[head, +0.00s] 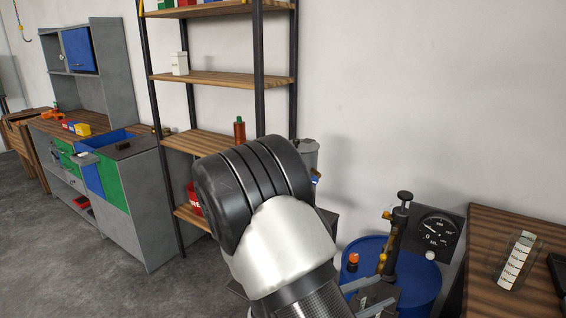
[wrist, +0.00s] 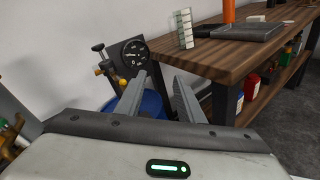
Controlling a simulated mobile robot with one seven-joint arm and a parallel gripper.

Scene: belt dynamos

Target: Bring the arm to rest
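My gripper (wrist: 160,84) shows in the wrist view with its two grey fingers apart and nothing between them. The fingers point toward the blue drum (wrist: 152,104) and the pressure gauge (wrist: 132,58); I cannot tell how far off these are.
A shelf rack (head: 225,78) stands behind my arm. A grey workbench (head: 140,195) is at left, with open floor before it.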

